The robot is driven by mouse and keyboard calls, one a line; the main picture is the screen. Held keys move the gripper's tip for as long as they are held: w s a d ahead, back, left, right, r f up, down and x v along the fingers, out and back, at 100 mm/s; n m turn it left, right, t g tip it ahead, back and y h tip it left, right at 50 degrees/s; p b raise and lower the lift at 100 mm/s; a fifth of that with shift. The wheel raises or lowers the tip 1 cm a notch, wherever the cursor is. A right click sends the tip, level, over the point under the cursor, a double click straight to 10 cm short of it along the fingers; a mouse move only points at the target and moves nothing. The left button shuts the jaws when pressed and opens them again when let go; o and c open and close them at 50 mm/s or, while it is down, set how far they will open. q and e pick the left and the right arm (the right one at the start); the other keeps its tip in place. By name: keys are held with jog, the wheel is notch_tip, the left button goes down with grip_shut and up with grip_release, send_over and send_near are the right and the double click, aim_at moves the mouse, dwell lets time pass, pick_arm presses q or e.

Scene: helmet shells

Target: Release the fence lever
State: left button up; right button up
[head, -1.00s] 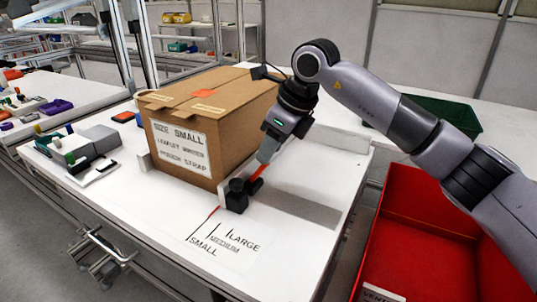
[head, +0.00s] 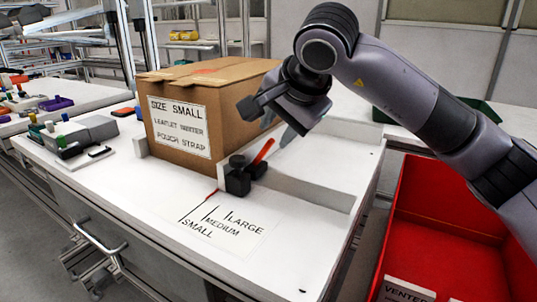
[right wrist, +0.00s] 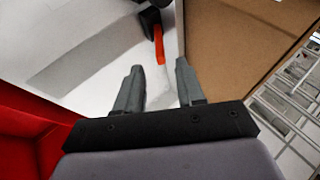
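The red fence lever (head: 263,151) sticks up at a tilt from the black clamp block (head: 238,177) on the white bench. The lever (right wrist: 159,45) shows just beyond the fingertips there. My left gripper is not in view.
The cardboard box (head: 185,125) marked SIZE SMALL stands left of the fence. A printed scale (head: 225,225) with SMALL, MEDIUM and LARGE marks lies in front. A red bin (head: 430,240) is at the right. The bench's front right is clear.

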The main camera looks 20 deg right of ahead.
aim_at(270, 141)
jog(key=b+x, duration=0.1)
jog(key=x, duration=0.6)
grip_shut()
